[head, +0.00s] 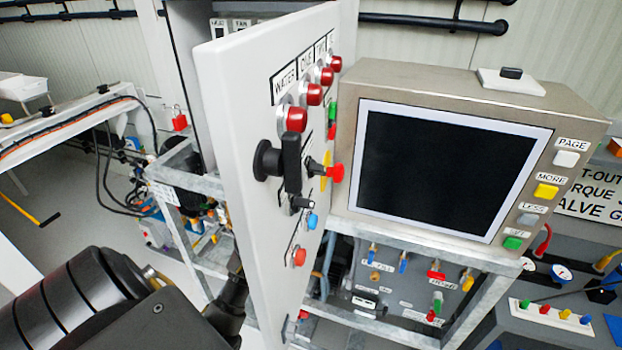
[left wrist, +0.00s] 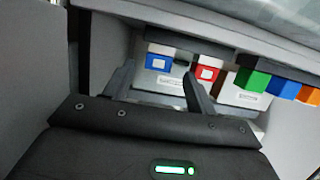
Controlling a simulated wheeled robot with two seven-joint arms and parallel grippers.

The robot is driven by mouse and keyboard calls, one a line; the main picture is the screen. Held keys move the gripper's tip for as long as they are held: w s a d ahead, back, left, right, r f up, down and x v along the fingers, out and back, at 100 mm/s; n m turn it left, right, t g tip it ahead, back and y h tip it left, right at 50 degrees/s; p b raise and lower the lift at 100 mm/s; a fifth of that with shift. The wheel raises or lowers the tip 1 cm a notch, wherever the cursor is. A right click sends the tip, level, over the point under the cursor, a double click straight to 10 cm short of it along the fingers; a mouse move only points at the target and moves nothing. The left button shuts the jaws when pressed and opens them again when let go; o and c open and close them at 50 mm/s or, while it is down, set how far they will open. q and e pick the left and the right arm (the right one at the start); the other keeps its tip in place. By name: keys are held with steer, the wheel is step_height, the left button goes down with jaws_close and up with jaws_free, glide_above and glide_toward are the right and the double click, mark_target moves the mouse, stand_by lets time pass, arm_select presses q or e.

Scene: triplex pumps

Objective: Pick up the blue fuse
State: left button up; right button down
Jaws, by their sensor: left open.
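In the left wrist view, a blue block with a pale label (left wrist: 158,62) sits in a grey housing, beside a red block of the same shape (left wrist: 207,72). A second blue block (left wrist: 284,88) is in a row at the right. I cannot tell for sure which blue block is the fuse. My left gripper (left wrist: 159,70) is open, with its fingertips apart and pointing toward the labelled blue and red blocks. My right gripper is not in view.
The open white door panel (head: 250,170) with red lamps and a black knob stands beside my left arm. A screen unit (head: 440,170) is to its right. In the wrist view, green (left wrist: 251,80) and orange (left wrist: 312,95) blocks hang at the right, and grey walls flank the gripper.

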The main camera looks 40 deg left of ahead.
arm_select(q)
steer(key=p+x, duration=0.1)
steer(key=x, duration=0.3)
steer(key=shift+w+d, duration=0.15)
steer(key=c, duration=1.1)
